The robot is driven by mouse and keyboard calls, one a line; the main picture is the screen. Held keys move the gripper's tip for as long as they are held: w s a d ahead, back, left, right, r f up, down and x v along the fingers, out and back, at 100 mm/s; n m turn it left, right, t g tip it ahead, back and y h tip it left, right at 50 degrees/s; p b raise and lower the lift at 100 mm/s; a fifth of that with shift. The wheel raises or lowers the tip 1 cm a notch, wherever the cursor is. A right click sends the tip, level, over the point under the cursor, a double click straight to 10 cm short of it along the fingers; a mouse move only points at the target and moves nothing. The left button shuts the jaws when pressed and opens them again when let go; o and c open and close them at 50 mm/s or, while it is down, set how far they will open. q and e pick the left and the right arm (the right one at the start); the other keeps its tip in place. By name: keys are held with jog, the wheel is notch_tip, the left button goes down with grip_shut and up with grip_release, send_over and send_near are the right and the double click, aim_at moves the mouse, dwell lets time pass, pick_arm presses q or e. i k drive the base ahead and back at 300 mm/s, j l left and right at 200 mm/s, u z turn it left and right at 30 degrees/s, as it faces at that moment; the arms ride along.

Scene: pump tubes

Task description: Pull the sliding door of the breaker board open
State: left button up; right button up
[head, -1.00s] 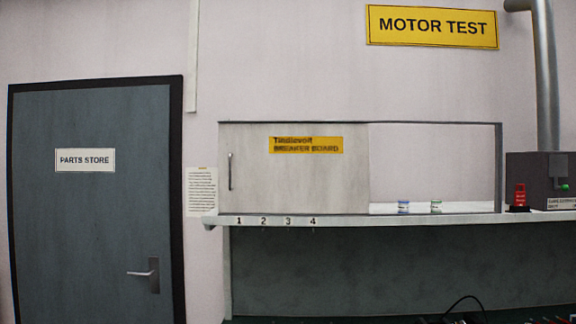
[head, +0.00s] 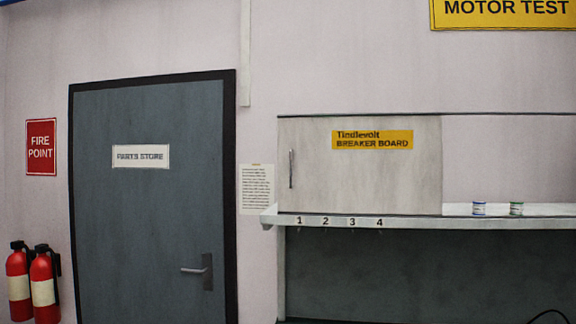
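The breaker board's sliding door (head: 360,180) is a pale grey panel with a yellow "Tindlevolt BREAKER BOARD" label (head: 372,140). It covers the left part of a wide wall frame, and the part to its right shows a plain light surface. A dark vertical handle (head: 291,169) is near the door's left edge. What is behind the door is hidden. Neither of my grippers shows in the head view.
A grey "PARTS STORE" door (head: 150,220) is to the left. Two fire extinguishers (head: 18,275) (head: 44,280) stand at the far left.

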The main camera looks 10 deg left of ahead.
aim_at(380, 164)
jog(key=i+j, duration=0.2)
jog(key=j, duration=0.15)
jog(key=i+j+z, duration=0.1)
jog(key=j, duration=0.3)
jog(key=i+j+z, duration=0.1)
jog(key=j, duration=0.3)
jog(key=i+j, duration=0.25)
jog(key=j, duration=0.15)
jog(key=i+j+z, duration=0.1)
jog(key=j, duration=0.3)
jog(key=i+j, duration=0.2)
jog(key=j, duration=0.2)
jog(key=i+j+z, duration=0.15)
jog(key=j, duration=0.25)
jog(key=i+j, duration=0.1)
jog(key=j, duration=0.3)
